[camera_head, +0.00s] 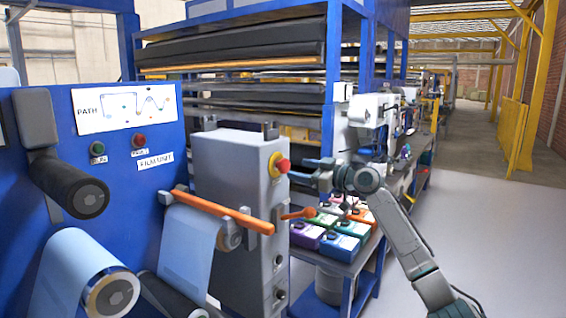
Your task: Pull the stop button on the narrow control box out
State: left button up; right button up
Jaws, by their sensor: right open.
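The narrow control box (238,190) is a tall grey cabinet standing right of the blue film unit. Its stop button (279,165) is a red knob on a yellow base, high on the side facing right. My right gripper (298,169) is just right of the button, with its blue-grey fingers pointing left toward it. The fingers are open, and the tips look close to the red knob; I cannot tell whether they touch it. Whether the button is in or out cannot be made out. My left gripper is not in view.
The blue film unit (110,165) with black and film-covered rollers fills the left. An orange bar (222,210) crosses in front of the box. Coloured boxes (340,243) stand on a blue-framed table below my right arm. Open grey floor (490,230) lies at the right.

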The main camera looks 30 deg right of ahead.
aim_at(287, 167)
jog(key=p+x, duration=0.2)
jog(key=x, duration=0.3)
jog(key=shift+w+a, duration=0.1)
jog(key=shift+w, duration=0.2)
jog(key=shift+w+a+f, duration=0.1)
jog(key=shift+w+a, duration=0.15)
jog(key=shift+w, duration=0.3)
